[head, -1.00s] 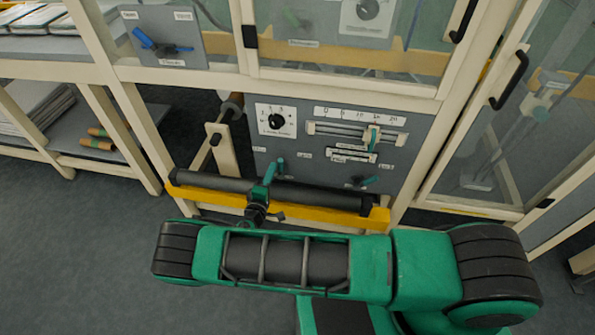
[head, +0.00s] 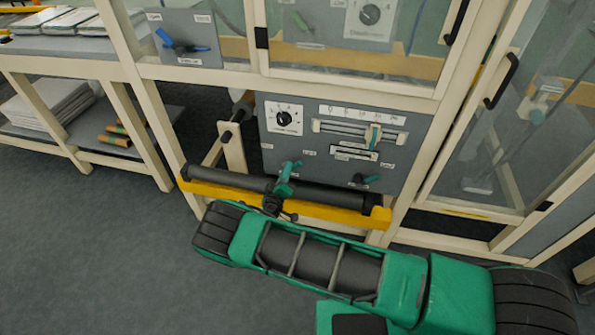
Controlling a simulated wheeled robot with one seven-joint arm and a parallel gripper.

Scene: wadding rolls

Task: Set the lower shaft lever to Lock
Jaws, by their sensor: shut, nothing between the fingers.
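A grey panel (head: 325,108) under the cabinet carries small white labels, too small to read. One teal-handled lever (head: 370,180) on its lower right has a dark hub, and its handle points right. My gripper (head: 287,176) is shut and empty, reaching up over the black roller at the panel's lower left. A small teal piece (head: 297,163) shows at its tip; I cannot tell whether it is a second lever's handle or part of my gripper, nor whether they touch. I cannot tell which lever is the lower shaft one.
A black roller (head: 330,196) with a yellow beam (head: 225,191) crosses in front of the panel. Above are a round dial (head: 284,118), a slider scale (head: 360,132) and a blue lever (head: 180,46). A glass door with a black handle (head: 506,80) stands right. Floor at left is clear.

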